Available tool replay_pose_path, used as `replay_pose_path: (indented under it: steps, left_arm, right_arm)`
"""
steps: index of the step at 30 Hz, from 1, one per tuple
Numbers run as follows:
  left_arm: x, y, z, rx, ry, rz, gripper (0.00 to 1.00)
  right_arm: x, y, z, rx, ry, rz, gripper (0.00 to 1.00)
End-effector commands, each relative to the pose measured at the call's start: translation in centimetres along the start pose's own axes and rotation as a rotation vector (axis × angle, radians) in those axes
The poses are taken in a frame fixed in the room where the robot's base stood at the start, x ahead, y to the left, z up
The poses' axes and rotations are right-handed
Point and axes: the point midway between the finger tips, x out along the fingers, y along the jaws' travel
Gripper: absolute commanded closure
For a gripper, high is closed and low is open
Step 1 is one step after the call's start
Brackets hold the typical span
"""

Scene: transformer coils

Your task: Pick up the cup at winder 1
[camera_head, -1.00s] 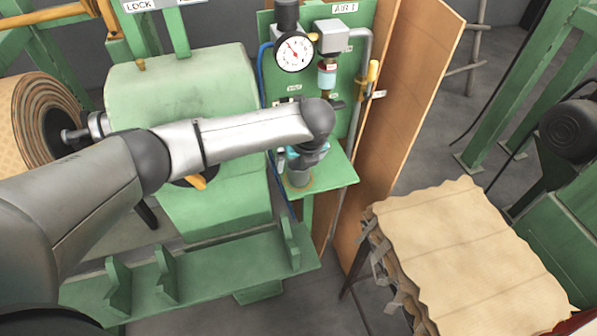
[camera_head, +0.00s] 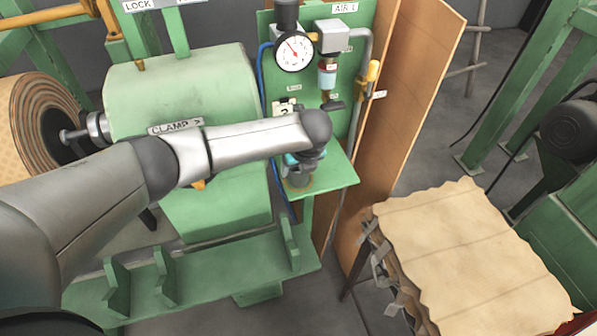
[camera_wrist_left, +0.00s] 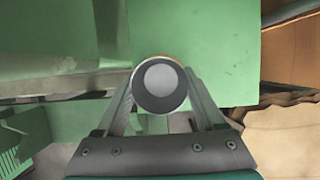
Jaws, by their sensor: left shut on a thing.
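The cup (camera_head: 298,179) is a small grey round vessel at the small green shelf (camera_head: 335,177) below the gauge panel. My left gripper (camera_head: 300,164) reaches down over it and partly hides it in the head view. In the left wrist view the cup (camera_wrist_left: 160,88) shows as a round opening with a pale inside, between the two fingers of my left gripper (camera_wrist_left: 161,80). The fingers are shut on it from both sides. I cannot tell whether its base touches the shelf. My right gripper is not in view.
A green panel with a pressure gauge (camera_head: 293,51) and a valve stands just behind the shelf. A brown board (camera_head: 410,90) leans at its right. A stack of tan sheets (camera_head: 470,245) lies at lower right. The green winder housing (camera_head: 185,85) is under my left arm.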

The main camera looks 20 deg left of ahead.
Motion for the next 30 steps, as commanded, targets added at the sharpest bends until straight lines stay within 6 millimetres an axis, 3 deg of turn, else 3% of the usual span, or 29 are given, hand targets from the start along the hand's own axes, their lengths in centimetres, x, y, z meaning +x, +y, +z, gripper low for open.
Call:
replay_pose_path:
  steps: [1, 9, 23, 30]
  left_arm:
    - [0.0, 0.0, 0.0, 0.000, 0.000, 0.000, 0.55]
    - [0.0, 0.0, 0.0, 0.000, -0.001, 0.000, 0.84]
    - [-0.9, 0.0, 0.1, -0.001, -0.001, -0.001, 0.84]
    - [-5.2, -0.1, 1.9, -0.002, -0.004, -0.004, 0.84]
  right_arm:
    - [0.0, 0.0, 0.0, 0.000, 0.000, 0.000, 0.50]
    - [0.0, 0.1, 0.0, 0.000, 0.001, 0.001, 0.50]
    - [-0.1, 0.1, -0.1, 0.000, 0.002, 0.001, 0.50]
    - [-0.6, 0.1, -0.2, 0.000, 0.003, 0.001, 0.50]
